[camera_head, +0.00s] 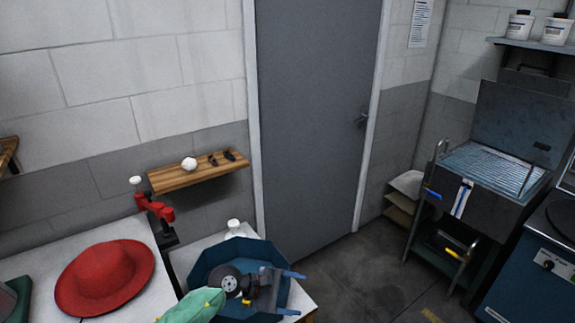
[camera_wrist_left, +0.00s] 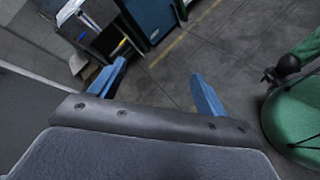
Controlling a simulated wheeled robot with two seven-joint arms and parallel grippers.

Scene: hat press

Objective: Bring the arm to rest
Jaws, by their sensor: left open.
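My left gripper (camera_head: 292,293) shows at the bottom middle of the head view, at the end of my pale green arm. Its two blue fingers are spread apart with nothing between them. They also show apart and empty in the left wrist view (camera_wrist_left: 158,88), with grey floor beyond. The gripper is in front of a dark blue many-sided container (camera_head: 205,262) and hides part of it. A red brimmed hat (camera_head: 104,275) lies on the white table at the left, apart from the gripper. My right gripper is not in view.
A red clamp-like tool (camera_head: 154,208) stands at the white table's (camera_head: 60,250) back edge. A wooden shelf (camera_head: 190,176) holds small items. A grey door (camera_head: 315,110) is behind. A metal sink-like unit (camera_head: 490,180) stands right. The floor (camera_head: 370,265) between is clear.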

